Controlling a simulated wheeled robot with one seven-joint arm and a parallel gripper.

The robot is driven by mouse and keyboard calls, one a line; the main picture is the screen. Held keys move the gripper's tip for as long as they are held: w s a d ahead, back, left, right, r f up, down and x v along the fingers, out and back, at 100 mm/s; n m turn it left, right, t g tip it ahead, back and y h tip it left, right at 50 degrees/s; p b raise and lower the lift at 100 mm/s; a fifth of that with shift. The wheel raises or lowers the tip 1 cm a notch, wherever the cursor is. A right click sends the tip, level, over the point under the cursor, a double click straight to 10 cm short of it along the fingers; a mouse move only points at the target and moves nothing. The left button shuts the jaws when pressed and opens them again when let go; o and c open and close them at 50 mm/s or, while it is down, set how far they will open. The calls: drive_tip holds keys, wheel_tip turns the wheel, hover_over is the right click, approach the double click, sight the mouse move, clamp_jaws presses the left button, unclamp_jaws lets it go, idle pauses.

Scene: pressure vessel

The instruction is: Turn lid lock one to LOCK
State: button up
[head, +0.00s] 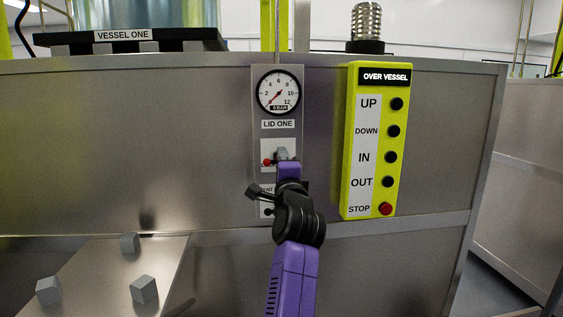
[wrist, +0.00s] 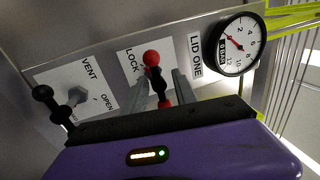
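The lid lock one lever, with a red ball knob (head: 267,162), sits on a white plate under the LID ONE label (head: 278,124). In the head view the knob points left. In the wrist view the red knob (wrist: 151,58) shows beside the word LOCK (wrist: 131,63), with its dark stem running down between my fingers. My gripper (head: 283,154) is at the lever; in the wrist view its two grey fingers (wrist: 162,84) stand apart on either side of the lever. Whether either finger touches it cannot be told. The gripper hides part of the plate in the head view.
A pressure gauge (head: 278,92) is above, its needle low. The VENT valve (wrist: 76,95) with black-ended handle is below the lock. A yellow OVER VESSEL pendant (head: 375,140) hangs close to the right. Grey cubes (head: 144,289) lie on a ledge at lower left.

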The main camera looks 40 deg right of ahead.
drive_tip(key=b+v, duration=0.1)
drive_tip(key=v, duration=0.6)
drive_tip(key=shift+a, duration=0.2)
drive_tip(key=shift+s, duration=0.1)
drive_tip(key=s+a+r+n+t, duration=0.4)
drive_tip(key=s+a+r+n, duration=0.1)
drive_tip(key=n, duration=0.3)
drive_tip(key=s+a+f+n+t+y, duration=0.3)
drive_tip(key=s+a+f+n+y, duration=0.5)
drive_tip(key=f+n, duration=0.45)
drive_tip(key=s+a+f+n+g+y, duration=0.1)
drive_tip(key=s+a+f+g, duration=0.2)
drive_tip(key=s+f, duration=0.4)
drive_tip(key=s+a+f+n+g+y, duration=0.1)
drive_tip(key=s+a+f+n+g, duration=0.1)
drive_tip(key=s+f, duration=0.6)
drive_tip(key=s+a+f+n+g+y+p, duration=0.1)
drive_tip(key=s+a+f+g, duration=0.3)
drive_tip(key=s, duration=1.2)
wheel_tip(320, 180, down, 4)
drive_tip(key=shift+s+a+f, duration=0.2)
drive_tip(key=shift+s+a, duration=0.1)
drive_tip(key=shift+a, duration=0.5)
